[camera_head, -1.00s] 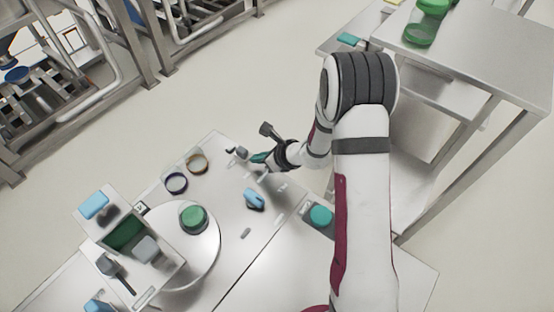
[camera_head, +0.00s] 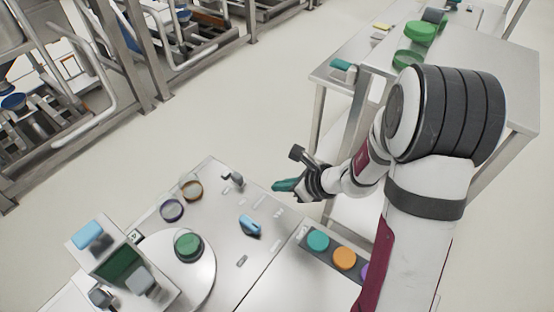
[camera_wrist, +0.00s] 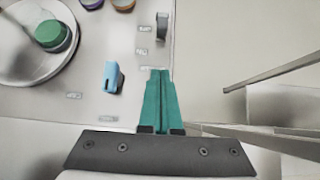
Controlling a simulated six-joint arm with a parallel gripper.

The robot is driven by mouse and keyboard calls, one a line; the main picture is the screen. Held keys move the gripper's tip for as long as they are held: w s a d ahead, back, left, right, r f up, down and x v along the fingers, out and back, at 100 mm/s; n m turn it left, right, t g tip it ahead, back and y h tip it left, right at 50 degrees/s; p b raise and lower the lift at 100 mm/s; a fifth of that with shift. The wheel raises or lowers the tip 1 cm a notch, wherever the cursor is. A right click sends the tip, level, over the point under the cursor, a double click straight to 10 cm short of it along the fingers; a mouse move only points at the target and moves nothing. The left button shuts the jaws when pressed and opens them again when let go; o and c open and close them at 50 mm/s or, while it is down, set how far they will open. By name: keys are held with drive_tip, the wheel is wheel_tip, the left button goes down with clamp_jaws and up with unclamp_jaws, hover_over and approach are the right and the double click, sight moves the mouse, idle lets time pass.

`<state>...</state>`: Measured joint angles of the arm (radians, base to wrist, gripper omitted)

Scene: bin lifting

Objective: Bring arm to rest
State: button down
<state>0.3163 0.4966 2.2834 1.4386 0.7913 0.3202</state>
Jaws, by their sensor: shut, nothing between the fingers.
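My gripper (camera_head: 284,186) has teal fingers. In the head view it is above the right edge of the metal worktable (camera_head: 225,215), apart from everything on it. In the wrist view my gripper (camera_wrist: 160,75) shows its two fingers pressed together with nothing between them. My arm reaches in from the lower right of the head view and bends towards the table.
A blue item (camera_head: 250,225) and a small grey fixture (camera_head: 233,180) stand on the table. A green lid (camera_head: 188,246) sits on a round white plate (camera_head: 205,270). Coloured round pieces (camera_head: 318,239) lie in a strip. A metal shelf (camera_head: 470,65) with green bins stands at the back right.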

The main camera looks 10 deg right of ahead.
drive_tip(key=s+a+r+n+g+y, duration=0.2)
drive_tip(key=s+a+r+n+g, duration=0.1)
drive_tip(key=s+a+r+n, duration=0.65)
drive_tip(key=s+d+r+n+g+h, duration=0.1)
drive_tip(key=s+d+n+h, duration=0.2)
drive_tip(key=s+n, duration=0.3)
drive_tip(key=s+d+r+n+g+h, duration=0.1)
drive_tip(key=s+d+n, duration=0.4)
drive_tip(key=s, duration=0.6)
drive_tip(key=n+g+h, duration=0.1)
drive_tip(key=h, duration=0.1)
drive_tip(key=shift+r+g+h, duration=0.25)
drive_tip(key=shift+g+h, duration=0.05)
